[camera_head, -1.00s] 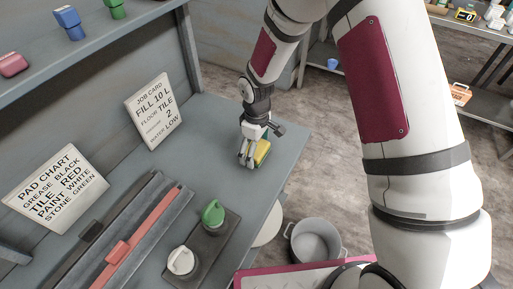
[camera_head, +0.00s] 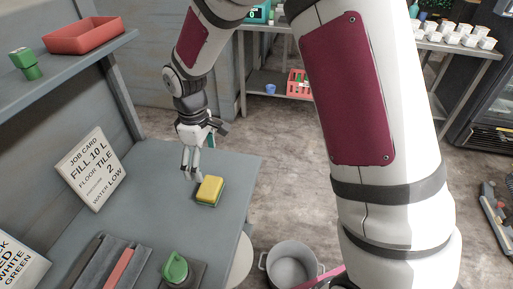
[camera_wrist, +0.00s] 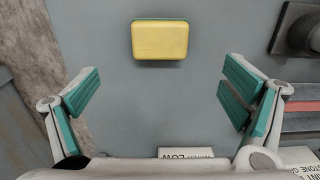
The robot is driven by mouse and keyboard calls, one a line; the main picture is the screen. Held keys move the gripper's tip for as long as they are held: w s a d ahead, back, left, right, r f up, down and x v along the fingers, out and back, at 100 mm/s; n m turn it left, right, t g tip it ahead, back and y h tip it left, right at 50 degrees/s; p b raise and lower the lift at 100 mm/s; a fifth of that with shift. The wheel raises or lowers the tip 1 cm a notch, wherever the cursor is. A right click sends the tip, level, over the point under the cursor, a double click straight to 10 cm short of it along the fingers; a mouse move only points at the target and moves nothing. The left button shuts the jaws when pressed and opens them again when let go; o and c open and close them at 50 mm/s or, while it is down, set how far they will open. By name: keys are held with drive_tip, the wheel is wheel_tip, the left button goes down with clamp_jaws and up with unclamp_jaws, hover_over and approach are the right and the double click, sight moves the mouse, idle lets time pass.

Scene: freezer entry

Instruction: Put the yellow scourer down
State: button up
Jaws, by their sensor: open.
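The yellow scourer (camera_head: 210,189), with a green underside, lies flat on the grey bench (camera_head: 165,225) near its right edge. In the wrist view the scourer (camera_wrist: 160,40) is at the top centre, apart from my fingers. My gripper (camera_head: 193,172) is above the bench, just left of and behind the scourer in the head view. In the wrist view my gripper (camera_wrist: 165,95) has its teal finger pads wide apart with nothing between them.
A job card (camera_head: 92,170) leans on the wall. A green-topped item (camera_head: 174,268) and a slotted rack (camera_head: 105,265) are at the bench front. A grey pot (camera_head: 291,264) stands beyond the right edge. The bench around the scourer is clear.

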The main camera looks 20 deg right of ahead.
drive_tip(key=s+d+r+m+t, duration=0.15)
drive_tip(key=s+d+r, duration=0.25)
drive_tip(key=r, duration=0.4)
drive_tip(key=s+d+r+m+t, duration=0.1)
drive_tip(key=s+d+r+m, duration=0.3)
drive_tip(key=r, duration=0.4)
drive_tip(key=s+d+r+m+t, duration=0.1)
drive_tip(key=s+d+r+m, duration=0.1)
drive_tip(key=s, duration=0.6)
drive_tip(key=s+d+r+m+t, duration=0.1)
drive_tip(key=s+d+r+m, duration=0.2)
drive_tip(key=s, duration=0.5)
drive_tip(key=shift+s+d+r+m, duration=0.3)
drive_tip(key=shift+d+r, duration=0.3)
drive_tip(key=shift+d, duration=0.25)
drive_tip(key=shift+w+t, duration=0.1)
drive_tip(key=shift+t, duration=0.15)
